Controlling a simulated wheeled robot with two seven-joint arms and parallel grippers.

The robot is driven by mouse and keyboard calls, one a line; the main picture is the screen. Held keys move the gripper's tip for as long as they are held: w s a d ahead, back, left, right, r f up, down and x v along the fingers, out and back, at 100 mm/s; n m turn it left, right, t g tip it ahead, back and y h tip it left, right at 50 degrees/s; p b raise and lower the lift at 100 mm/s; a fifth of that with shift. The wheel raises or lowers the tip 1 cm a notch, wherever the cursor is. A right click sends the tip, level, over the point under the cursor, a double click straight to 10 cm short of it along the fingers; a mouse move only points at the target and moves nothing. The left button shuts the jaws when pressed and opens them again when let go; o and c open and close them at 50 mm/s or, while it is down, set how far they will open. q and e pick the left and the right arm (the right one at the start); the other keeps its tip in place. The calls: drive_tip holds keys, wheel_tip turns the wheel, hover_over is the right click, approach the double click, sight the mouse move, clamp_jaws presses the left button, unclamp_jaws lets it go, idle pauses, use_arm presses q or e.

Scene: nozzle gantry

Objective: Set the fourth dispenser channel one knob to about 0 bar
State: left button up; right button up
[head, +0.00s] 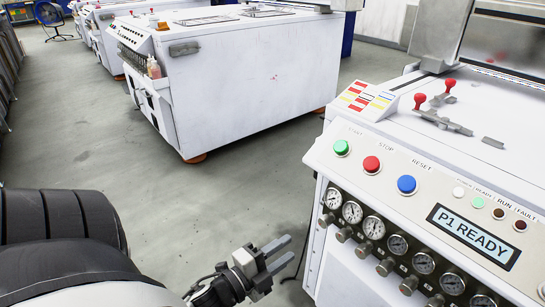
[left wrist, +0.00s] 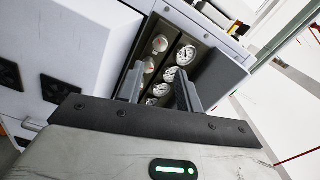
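A white machine with a control panel (head: 378,170) stands at the right of the head view. A slanted row of round pressure gauges (head: 397,245) runs along its front, with a row of grey knobs (head: 364,248) below. No readable label shows which is the fourth dispenser's channel one knob. The dial readings are too small to tell. My left gripper (head: 283,254) is open and empty, left of the knob row and apart from it. In the left wrist view, my left gripper's fingers (left wrist: 157,80) are apart, with white gauges (left wrist: 162,43) beyond them.
Green (head: 341,148), red (head: 371,165) and blue (head: 407,185) buttons sit above the gauges. A display (head: 473,236) reads P1 READY. Another white machine (head: 235,80) stands behind, across free grey floor (head: 235,190).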

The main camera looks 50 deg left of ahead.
use_arm(q)
drive_tip(key=s, duration=0.2)
drive_tip(key=shift+s+a, duration=0.1)
drive_tip(key=shift+s, duration=0.3)
use_arm(e)
drive_tip(key=shift+w+r, duration=0.15)
drive_tip(key=shift+r, duration=0.35)
